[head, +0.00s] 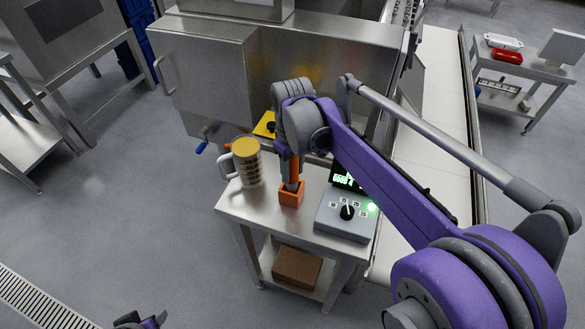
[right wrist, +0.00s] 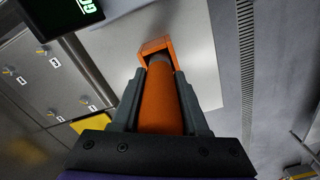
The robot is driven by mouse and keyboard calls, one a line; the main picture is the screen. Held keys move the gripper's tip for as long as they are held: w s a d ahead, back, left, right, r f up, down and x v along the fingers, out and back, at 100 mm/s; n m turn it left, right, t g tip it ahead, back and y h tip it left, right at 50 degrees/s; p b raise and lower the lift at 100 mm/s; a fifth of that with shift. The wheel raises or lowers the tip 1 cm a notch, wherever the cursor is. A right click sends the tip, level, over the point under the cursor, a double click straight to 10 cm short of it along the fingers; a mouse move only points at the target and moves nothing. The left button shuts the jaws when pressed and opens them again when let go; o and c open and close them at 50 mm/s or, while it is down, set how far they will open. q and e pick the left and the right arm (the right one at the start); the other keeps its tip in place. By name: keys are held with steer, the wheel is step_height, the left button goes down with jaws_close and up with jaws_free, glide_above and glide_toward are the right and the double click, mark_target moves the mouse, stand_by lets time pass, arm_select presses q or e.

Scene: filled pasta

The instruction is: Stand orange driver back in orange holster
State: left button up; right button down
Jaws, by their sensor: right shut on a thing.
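The orange driver (head: 294,167) stands upright between the fingers of my right gripper (head: 291,184). In the right wrist view the driver's thick orange handle (right wrist: 160,103) lies between both fingers of the gripper (right wrist: 159,90), which is shut on it. The orange holster (head: 290,197) is a small square box on the steel table. In the right wrist view the holster (right wrist: 153,45) shows at the driver's far end. The driver's lower end is at the holster's opening; how deep it sits is hidden. My left gripper (head: 140,321) shows only partly at the bottom edge.
A beige measuring jug (head: 246,163) stands left of the holster on the steel table (head: 228,202). A grey control box (head: 345,214) with a dial and green display is close on the right. A large steel machine (head: 205,70) stands behind.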

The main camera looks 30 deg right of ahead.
steer(key=shift+f+b, duration=0.55)
steer(key=shift+f, duration=0.4)
stand_by(0.4)
steer(key=shift+c, duration=1.7)
jaws_free()
step_height(320, 180, up, 11)
steer(key=shift+f+p, duration=0.1)
steer(key=shift+p, duration=0.3)
